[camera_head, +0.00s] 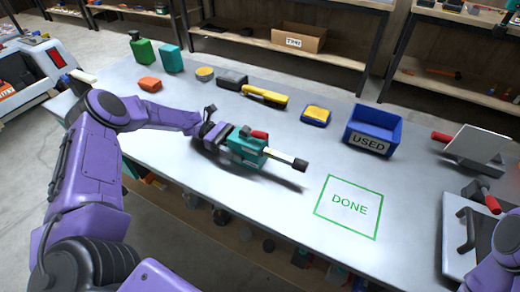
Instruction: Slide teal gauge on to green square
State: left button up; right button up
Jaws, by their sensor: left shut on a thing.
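The teal gauge (247,149) is a blocky teal body with a red knob on top and a grey rod with a black tip pointing right. My left gripper (213,133) is shut on the gauge's left end; its fingertips are partly hidden. The gauge is low over the middle of the table, with a dark shadow beneath; I cannot tell whether it touches. The green square (324,208) is an outline marked DONE, empty, to the right and nearer the front edge.
A blue bin (373,128) marked USED stands behind the green square. A yellow-and-blue tool (316,115) and a yellow-and-black tool (264,96) lie along the back. A grey case (462,232) is at the right. The surface between gauge and square is clear.

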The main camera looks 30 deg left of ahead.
aim_at(264, 157)
pick_arm(q)
jog(key=shift+d, duration=0.1)
jog(key=shift+d+r, duration=0.1)
jog(key=shift+d, duration=0.45)
jog(key=shift+d+p, duration=0.5)
jog(key=shift+d, duration=1.5)
jog(key=shift+s+d, duration=0.2)
jog(key=shift+d, duration=2.7)
jog(key=shift+f, duration=0.2)
